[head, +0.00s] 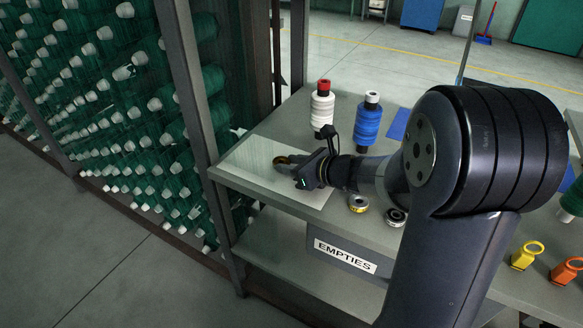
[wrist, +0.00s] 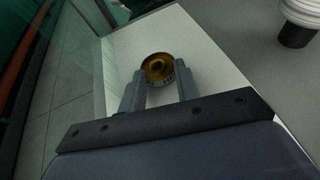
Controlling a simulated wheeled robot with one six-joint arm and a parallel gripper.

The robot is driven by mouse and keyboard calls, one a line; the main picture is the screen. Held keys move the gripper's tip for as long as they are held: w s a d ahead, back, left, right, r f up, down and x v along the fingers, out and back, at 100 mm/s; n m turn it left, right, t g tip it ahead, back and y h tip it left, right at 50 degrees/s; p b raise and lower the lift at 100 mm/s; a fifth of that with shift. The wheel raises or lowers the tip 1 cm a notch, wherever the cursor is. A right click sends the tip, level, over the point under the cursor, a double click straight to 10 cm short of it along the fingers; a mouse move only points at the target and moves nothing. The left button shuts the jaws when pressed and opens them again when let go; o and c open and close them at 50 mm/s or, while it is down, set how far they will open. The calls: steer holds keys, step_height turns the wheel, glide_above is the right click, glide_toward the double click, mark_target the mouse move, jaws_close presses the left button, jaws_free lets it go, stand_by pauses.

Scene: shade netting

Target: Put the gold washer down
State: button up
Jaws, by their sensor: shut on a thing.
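The gold washer (wrist: 158,69) shows in the wrist view as a round gold ring with a dark rim, between the two fingertips. My gripper (wrist: 160,80) is shut on it, over a white board. In the head view the washer (head: 281,160) is small at the tip of my gripper (head: 290,163). The white board (head: 262,172) lies on the left end of the grey bench. I cannot tell whether the washer touches the board or hangs just above it.
A white spool with a red top (head: 322,108) and a blue spool (head: 367,122) stand behind my gripper. A bin marked EMPTIES (head: 345,257) is below. Netting racks stand left.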

steer(key=shift+f, duration=0.15)
steer(key=o, duration=1)
steer(key=shift+o, duration=0.2)
steer(key=shift+r, duration=0.3)
steer(key=p+v, duration=0.1)
steer(key=v, duration=0.5)
steer(key=p+v, duration=0.1)
steer(key=v, duration=0.5)
steer(key=shift+f, duration=0.25)
